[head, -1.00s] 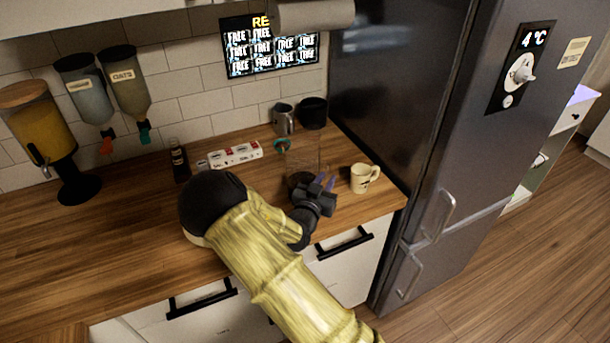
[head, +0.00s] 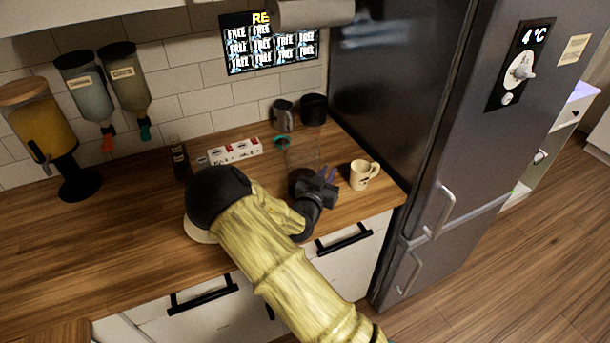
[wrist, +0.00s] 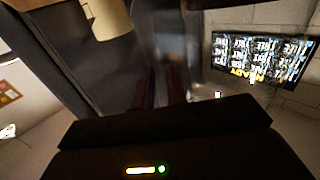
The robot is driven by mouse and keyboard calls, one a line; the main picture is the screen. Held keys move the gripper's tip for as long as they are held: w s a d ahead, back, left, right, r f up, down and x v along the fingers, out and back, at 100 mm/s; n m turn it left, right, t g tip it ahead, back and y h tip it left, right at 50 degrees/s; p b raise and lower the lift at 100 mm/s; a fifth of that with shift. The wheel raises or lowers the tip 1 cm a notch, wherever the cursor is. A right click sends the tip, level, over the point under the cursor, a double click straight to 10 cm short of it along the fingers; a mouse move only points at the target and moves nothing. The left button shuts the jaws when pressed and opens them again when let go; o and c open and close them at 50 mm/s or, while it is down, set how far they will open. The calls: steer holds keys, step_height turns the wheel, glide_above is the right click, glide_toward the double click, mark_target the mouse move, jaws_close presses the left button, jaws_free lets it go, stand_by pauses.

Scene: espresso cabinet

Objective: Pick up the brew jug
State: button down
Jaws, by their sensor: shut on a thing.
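The brew jug (head: 301,176) is a clear glass vessel with something dark in its lower part. It stands out faintly against the wooden counter in the head view, near the counter's right end. My gripper (head: 327,177) is at the jug's right front side and is shut on it. In the wrist view the two dark fingers (wrist: 160,86) show at the middle, but the jug between them is hard to make out. Part of the jug is hidden by my gripper, and I cannot tell whether its base touches the counter.
A cream mug (head: 362,175) stands close to the right of my gripper. Behind the jug are a metal pitcher (head: 282,115), a dark container (head: 314,109) and a red-and-white box (head: 235,151). A dark bottle (head: 180,160) stands left. The fridge (head: 430,130) bounds the counter at right.

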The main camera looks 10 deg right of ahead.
steer(key=shift+r, duration=0.2)
steer(key=shift+r+b, duration=0.8)
steer(key=shift+r, duration=4.1)
steer(key=shift+w, duration=0.15)
